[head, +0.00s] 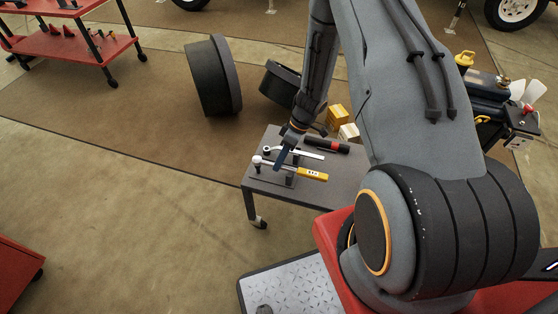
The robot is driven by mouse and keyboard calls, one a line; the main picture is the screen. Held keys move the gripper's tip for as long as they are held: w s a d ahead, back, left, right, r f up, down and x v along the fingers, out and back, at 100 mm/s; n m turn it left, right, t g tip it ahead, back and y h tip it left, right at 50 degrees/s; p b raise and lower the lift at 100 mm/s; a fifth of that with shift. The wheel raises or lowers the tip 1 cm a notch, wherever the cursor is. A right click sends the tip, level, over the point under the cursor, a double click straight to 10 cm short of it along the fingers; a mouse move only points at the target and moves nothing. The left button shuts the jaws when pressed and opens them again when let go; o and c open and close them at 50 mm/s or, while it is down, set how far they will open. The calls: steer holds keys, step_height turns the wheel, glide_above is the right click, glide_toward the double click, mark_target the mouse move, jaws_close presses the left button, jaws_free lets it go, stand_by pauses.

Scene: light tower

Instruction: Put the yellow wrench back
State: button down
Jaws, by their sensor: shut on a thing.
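The yellow wrench (312,174) has a yellow grip and a silver shaft with a round head at its left end. It lies level at the small grey table (262,185), near its front left side, over a dark upright support. My gripper (280,164) reaches down from above and is shut on the wrench's silver shaft, between the head and the yellow grip. Whether the wrench rests on the support or is just clear of it cannot be told. The far finger is mostly hidden.
A silver wrench (307,154) and a black tool with a red band (326,145) lie behind on the same table. Yellow and pale boxes (340,118) stand beyond. A red cart (75,45) is at upper left.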

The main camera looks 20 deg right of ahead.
steer(key=shift+f+b, duration=0.45)
steer(key=shift+f, duration=0.5)
steer(key=c, duration=1.7)
jaws_free()
steer(key=shift+o, duration=0.2)
steer(key=v, duration=0.8)
